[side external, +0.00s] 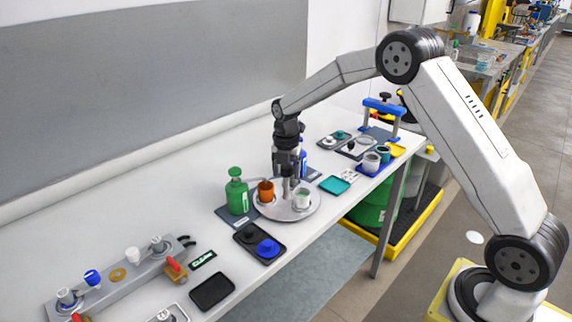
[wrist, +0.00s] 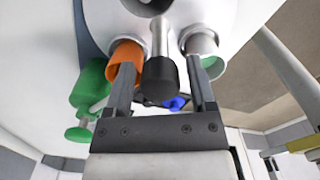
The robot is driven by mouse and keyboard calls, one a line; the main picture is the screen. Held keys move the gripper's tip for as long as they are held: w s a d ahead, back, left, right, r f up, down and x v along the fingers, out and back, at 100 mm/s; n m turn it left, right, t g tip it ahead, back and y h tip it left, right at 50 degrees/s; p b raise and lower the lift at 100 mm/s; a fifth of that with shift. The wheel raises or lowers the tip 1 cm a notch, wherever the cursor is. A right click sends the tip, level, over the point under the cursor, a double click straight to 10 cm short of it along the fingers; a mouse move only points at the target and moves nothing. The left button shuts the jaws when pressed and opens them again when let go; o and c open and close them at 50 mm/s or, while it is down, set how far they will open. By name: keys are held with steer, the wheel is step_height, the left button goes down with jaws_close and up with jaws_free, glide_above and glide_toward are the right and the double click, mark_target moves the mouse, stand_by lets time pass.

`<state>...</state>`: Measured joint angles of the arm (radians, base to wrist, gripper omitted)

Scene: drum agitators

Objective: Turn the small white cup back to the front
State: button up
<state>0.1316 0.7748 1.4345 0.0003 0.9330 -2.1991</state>
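A round light-grey tray (side external: 272,212) lies on the bench, its pale surface also filling the top of the wrist view (wrist: 180,12). A small white cup (side external: 301,199) with green inside stands at its right side; it also shows in the wrist view (wrist: 202,44). An orange cup (side external: 265,190) stands on the tray's left side, also in the wrist view (wrist: 124,64). A post with a black knob (wrist: 160,77) rises between the cups. My gripper (side external: 288,186) is over the tray, its fingers (wrist: 158,68) apart on either side of the knob, with gaps visible.
A green bottle (side external: 237,194) stands close left of the tray. A dark tray with a blue knob (side external: 267,248) lies in front. A teal dish (side external: 334,185) and blue tray (side external: 370,170) lie to the right. A grey fixture (side external: 118,280) fills the bench's left end.

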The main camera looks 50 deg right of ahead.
steer(key=shift+r, duration=0.1)
steer(key=shift+r, duration=2.9)
steer(key=shift+s+a+m, duration=0.3)
steer(key=shift+s+m, duration=0.3)
steer(key=shift+m, duration=0.1)
steer(key=s+a+f+m+t, duration=0.1)
steer(key=s+a+m, duration=0.2)
steer(key=s+m, duration=0.8)
steer(key=s+a+f+m+t, duration=0.1)
steer(key=s+a+f+m, duration=0.1)
steer(key=s+m, duration=0.9)
steer(key=shift+s+a+f+t, duration=0.3)
steer(key=shift+s+a, duration=0.4)
steer(key=shift+s, duration=0.15)
